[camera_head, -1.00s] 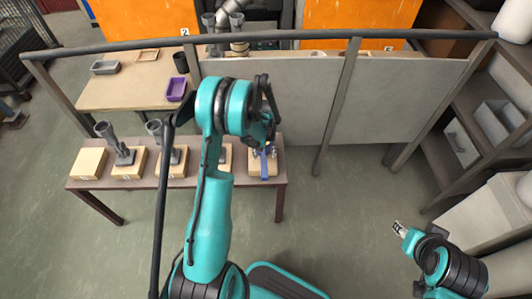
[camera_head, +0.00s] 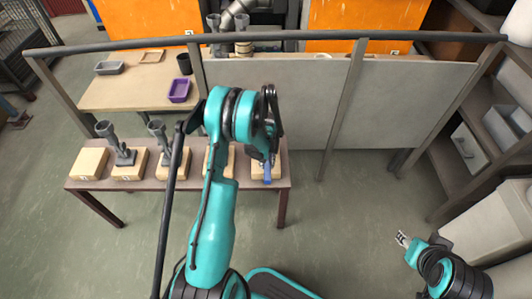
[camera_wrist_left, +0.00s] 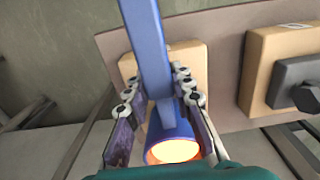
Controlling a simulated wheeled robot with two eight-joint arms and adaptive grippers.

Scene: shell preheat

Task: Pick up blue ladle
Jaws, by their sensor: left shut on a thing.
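The blue ladle (camera_head: 268,175) is at the right end of the low table, over a wooden block (camera_head: 275,179). In the left wrist view its long blue handle (camera_wrist_left: 150,45) runs up the picture, and its round cup (camera_wrist_left: 172,128) shows a pale, orange-rimmed inside. My left gripper (camera_head: 265,158) is shut on the ladle, with a finger on each side of it in the left wrist view (camera_wrist_left: 162,92). I cannot tell whether the ladle touches the block. My right gripper (camera_head: 402,239) is far off at the lower right, away from the table; its opening is too small to judge.
The low table (camera_head: 222,184) also bears several wooden blocks, some with grey funnel-shaped pieces (camera_head: 124,155). Behind it are a grey panel (camera_head: 265,110) and a workbench (camera_head: 130,95) with a purple tray (camera_head: 179,90). Shelving stands at the right (camera_head: 478,125). The floor between is clear.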

